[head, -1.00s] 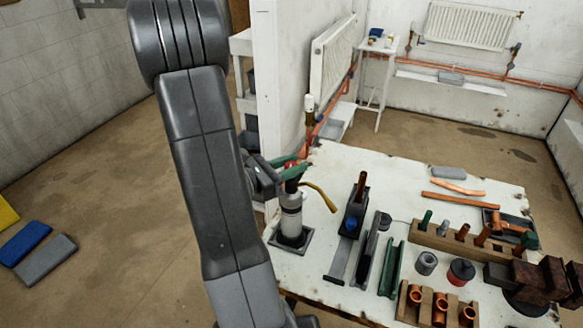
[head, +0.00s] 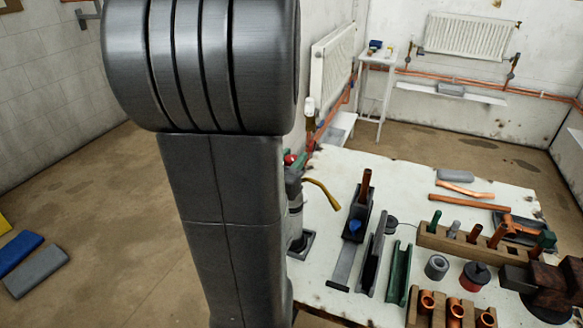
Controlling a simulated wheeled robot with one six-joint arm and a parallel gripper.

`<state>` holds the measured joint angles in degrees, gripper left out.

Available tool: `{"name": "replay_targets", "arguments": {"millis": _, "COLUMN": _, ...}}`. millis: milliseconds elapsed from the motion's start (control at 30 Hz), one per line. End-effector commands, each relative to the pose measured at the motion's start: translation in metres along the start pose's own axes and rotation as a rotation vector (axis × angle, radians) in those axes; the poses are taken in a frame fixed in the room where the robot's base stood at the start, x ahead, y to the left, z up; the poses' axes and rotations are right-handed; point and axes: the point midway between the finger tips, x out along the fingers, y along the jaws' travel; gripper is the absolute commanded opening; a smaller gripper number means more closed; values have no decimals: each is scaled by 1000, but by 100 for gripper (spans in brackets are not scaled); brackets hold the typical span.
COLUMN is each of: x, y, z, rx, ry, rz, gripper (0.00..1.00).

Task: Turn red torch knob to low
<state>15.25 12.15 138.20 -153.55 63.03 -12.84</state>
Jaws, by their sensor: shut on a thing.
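The torch (head: 296,212) stands upright in a dark square base (head: 303,243) at the table's left edge, in the head view. Its curved brass tube (head: 323,193) points right. The red knob (head: 289,158) shows as a small patch at the torch's top, just right of my arm. My forearm hides the rest of the gripper and the torch's left side. The knob's setting cannot be read.
The white table (head: 320,270) holds a stand with a copper tube (head: 366,185), a green channel (head: 399,272), a wooden rack (head: 440,240) and a pipe block (head: 415,300). A radiator (head: 332,70) is behind the torch. Floor at left is mostly clear, with a blue pad (head: 18,250).

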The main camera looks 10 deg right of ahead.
Motion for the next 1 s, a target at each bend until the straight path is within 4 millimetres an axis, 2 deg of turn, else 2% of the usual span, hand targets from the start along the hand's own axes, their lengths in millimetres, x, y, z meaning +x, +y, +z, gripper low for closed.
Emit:
{"name": "replay_targets", "arguments": {"millis": 333, "x": 0, "y": 0, "z": 0, "rx": 2, "ry": -4, "rz": 67, "gripper": 6}}
{"name": "replay_targets", "arguments": {"millis": 867, "x": 0, "y": 0, "z": 1, "rx": 2, "ry": -1, "rz": 81, "gripper": 6}}
{"name": "replay_targets", "arguments": {"millis": 900, "x": 0, "y": 0, "z": 1, "rx": 2, "ry": -1, "rz": 81, "gripper": 32}}
{"name": "replay_targets", "arguments": {"millis": 1000, "x": 0, "y": 0, "z": 1, "rx": 2, "ry": -1, "rz": 81, "gripper": 49}}
